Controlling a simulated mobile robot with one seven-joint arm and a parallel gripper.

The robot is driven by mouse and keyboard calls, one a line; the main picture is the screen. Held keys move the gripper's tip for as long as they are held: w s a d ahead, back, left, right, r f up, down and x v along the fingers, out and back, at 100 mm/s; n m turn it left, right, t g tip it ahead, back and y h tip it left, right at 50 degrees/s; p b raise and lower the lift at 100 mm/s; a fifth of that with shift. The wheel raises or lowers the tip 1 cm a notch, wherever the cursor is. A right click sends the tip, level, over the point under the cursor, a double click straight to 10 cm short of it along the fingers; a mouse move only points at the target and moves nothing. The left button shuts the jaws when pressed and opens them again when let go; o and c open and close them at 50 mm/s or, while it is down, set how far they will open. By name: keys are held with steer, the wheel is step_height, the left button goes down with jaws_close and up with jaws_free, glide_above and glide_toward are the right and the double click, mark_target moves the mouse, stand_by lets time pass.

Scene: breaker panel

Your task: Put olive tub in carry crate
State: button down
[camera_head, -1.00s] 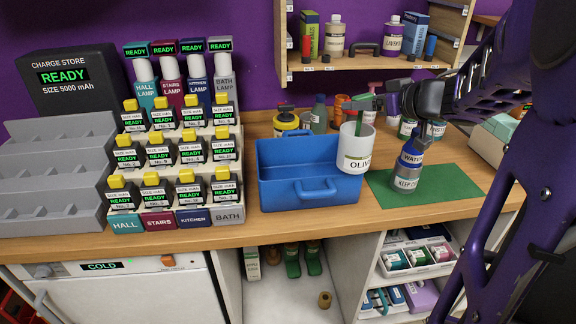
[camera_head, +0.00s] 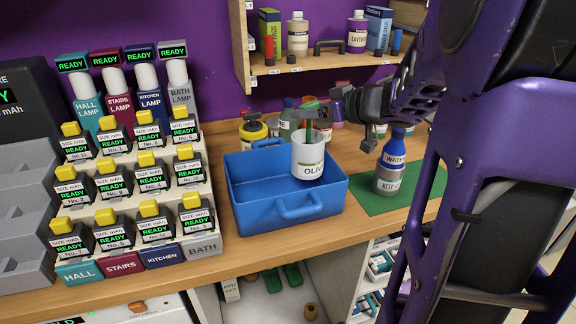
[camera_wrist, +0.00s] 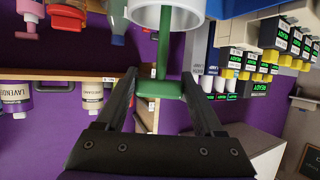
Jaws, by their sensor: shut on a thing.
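The olive tub (camera_head: 307,160) is a white cup-shaped tub with an "OLIV…" label and a green upright handle. It hangs upright over the right part of the blue carry crate (camera_head: 262,219), seemingly at or just above rim height. My gripper (camera_head: 325,106) is shut on the tub's green handle and reaches in from the right. In the wrist view the green handle (camera_wrist: 158,88) sits between my two fingers (camera_wrist: 165,95), with the white tub (camera_wrist: 168,8) at the top edge. The crate's inside looks empty where visible; the tub hides part of it.
A blue and grey water bottle (camera_head: 391,163) stands on a green mat (camera_head: 425,186) right of the crate. A stepped rack of labelled batteries (camera_head: 140,190) stands close on the left. Jars (camera_head: 253,133) and bottles stand behind the crate, below a wooden shelf (camera_head: 330,66).

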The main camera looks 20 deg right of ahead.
mark_target(309, 140)
step_height(309, 140, down, 8)
steer(key=b, duration=0.2)
steer(key=shift+w+r+b, duration=0.1)
steer(key=shift+b, duration=0.3)
jaws_free()
steer(key=p+v, duration=0.7)
steer(key=v, duration=0.5)
